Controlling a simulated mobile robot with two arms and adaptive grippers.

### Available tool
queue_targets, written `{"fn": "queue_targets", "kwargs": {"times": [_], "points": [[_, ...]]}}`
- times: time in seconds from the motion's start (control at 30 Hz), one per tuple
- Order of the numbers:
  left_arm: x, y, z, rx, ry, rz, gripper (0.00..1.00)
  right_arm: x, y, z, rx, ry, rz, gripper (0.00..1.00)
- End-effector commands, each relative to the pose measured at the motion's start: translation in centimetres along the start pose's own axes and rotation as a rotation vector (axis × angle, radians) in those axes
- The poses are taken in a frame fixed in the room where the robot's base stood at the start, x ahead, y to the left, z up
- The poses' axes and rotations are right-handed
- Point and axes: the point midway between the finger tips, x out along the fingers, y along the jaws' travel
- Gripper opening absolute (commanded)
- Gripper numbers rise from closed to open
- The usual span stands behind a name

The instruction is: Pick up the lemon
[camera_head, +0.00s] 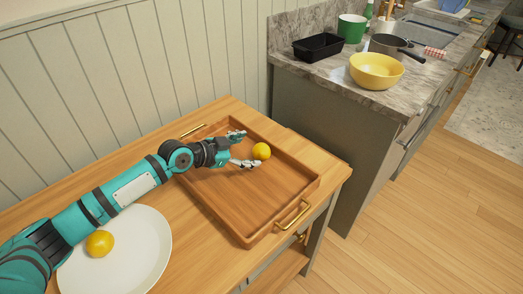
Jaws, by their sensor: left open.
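A yellow lemon (261,151) lies in the wooden tray (246,238), just right of my left gripper's fingertips. My left gripper (247,149) is open and reaches in over the tray, with its two fingers pointing at the lemon. I cannot tell whether the fingers touch it. A second yellow fruit, also lemon-like (99,243), lies on a white plate (150,262) at the lower left, partly near my arm. My right gripper does not show.
The tray has brass handles and sits on a wooden side table (228,107) against a panelled wall. At the back right, a stone counter (335,74) holds a yellow bowl (376,71), a black container (318,47), a grey pan (392,45) and a green mug (351,28). Open floor lies at right.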

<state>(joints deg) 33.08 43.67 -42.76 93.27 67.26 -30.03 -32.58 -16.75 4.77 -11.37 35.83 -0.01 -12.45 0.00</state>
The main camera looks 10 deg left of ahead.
Motion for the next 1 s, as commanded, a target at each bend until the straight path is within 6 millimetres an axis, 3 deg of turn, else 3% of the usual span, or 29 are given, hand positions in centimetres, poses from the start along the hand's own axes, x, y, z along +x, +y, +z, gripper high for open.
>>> {"fn": "queue_targets", "kwargs": {"times": [0.4,0.7,1.0], "points": [[4.9,0.7,0.1,-0.003,-0.001,0.0,0.8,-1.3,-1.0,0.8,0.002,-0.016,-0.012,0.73],[5.2,0.6,0.2,-0.001,-0.001,0.0,0.78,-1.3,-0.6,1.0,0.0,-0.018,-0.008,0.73],[5.2,0.7,0.2,-0.001,-0.001,0.0,0.39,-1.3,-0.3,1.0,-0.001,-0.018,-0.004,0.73]]}}
